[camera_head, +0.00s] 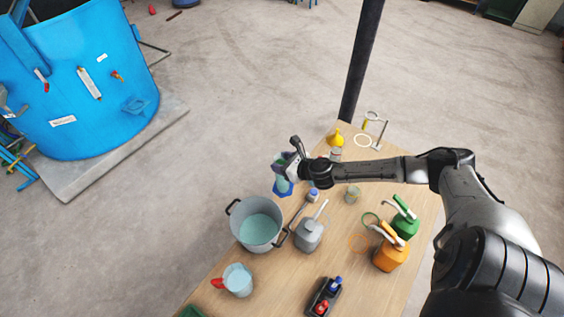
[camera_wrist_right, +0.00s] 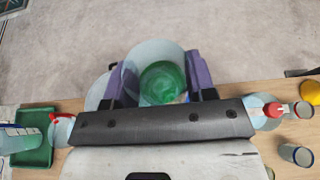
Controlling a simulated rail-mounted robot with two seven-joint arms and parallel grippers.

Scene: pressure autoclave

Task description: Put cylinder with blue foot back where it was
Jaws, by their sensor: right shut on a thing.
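My right gripper (camera_head: 289,166) is shut on the cylinder with blue foot (camera_head: 283,188), near the table's left edge in the head view. The cylinder looks roughly upright with its blue foot down; I cannot tell whether the foot touches the table. In the right wrist view, the purple fingers (camera_wrist_right: 161,80) stand on both sides of the clear cylinder (camera_wrist_right: 162,58), with a green disc showing inside. The gripper hides part of the cylinder. My left gripper is not in view.
The wooden table (camera_head: 395,283) bears a grey pot (camera_head: 257,226), a grey jug (camera_head: 309,235), a red-handled measuring jug (camera_head: 238,280), an orange canister (camera_head: 390,255), a green canister (camera_head: 406,223) and a yellow-topped bottle (camera_head: 336,141).

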